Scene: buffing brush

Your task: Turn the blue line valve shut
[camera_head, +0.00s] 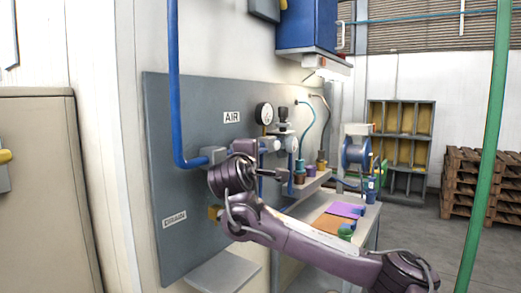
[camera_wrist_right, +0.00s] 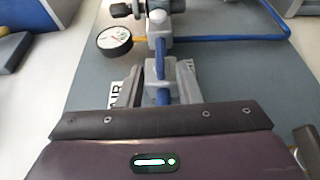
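In the head view the blue pipe (camera_head: 174,90) comes down the panel and bends into a grey fitting (camera_head: 213,154); my right wrist hides much of the valve. A gap shows on the left of the lever; contact on the right is unclear. My left gripper is out of view.
The grey panel (camera_head: 190,235) carries an AIR label (camera_head: 231,117) and a round gauge (camera_head: 264,113), which also shows close left of the valve in the wrist view (camera_wrist_right: 115,39). A ledge and workbench (camera_head: 313,207) stand to the right. A green pole (camera_head: 486,150) stands in the right foreground.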

